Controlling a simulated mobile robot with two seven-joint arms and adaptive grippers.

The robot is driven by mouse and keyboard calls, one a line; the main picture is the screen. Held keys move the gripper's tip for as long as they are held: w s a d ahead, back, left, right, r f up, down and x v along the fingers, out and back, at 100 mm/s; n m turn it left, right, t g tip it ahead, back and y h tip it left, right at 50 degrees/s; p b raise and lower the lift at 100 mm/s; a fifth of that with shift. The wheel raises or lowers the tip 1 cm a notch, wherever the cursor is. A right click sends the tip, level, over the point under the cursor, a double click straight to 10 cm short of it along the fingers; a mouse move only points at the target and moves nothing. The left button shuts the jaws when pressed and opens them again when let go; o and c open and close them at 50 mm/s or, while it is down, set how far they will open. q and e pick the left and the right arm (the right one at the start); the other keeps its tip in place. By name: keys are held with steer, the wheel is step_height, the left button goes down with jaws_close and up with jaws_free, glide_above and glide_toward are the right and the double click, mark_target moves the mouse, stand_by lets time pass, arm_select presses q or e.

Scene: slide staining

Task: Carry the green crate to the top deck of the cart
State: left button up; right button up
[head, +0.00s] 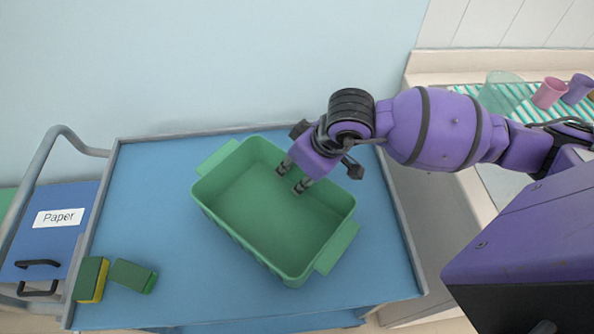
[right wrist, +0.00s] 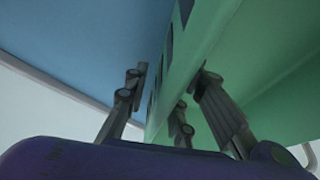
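The green crate (head: 262,225) rests upright and empty on the blue top deck (head: 155,230) of the cart, set at an angle, with a handle tab at each end. My right gripper (head: 292,178) is at the crate's far right long wall. In the right wrist view its fingers (right wrist: 168,85) stand apart on both sides of the slotted crate wall (right wrist: 172,65), one side over the blue deck, the other inside the crate. They look open, with gaps to the wall; light contact cannot be ruled out. My left gripper is out of view.
A grey handle rail and a blue bin marked Paper (head: 40,243) are to the left. A counter at right holds a pink cup (head: 548,93), a purple cup (head: 578,88) and a clear green vessel (head: 503,92).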

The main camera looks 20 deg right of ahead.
steer(key=shift+r, duration=0.35)
steer(key=v, duration=1.1)
steer(key=shift+s+r, duration=0.15)
steer(key=shift+r, duration=0.2)
steer(key=shift+d, duration=0.1)
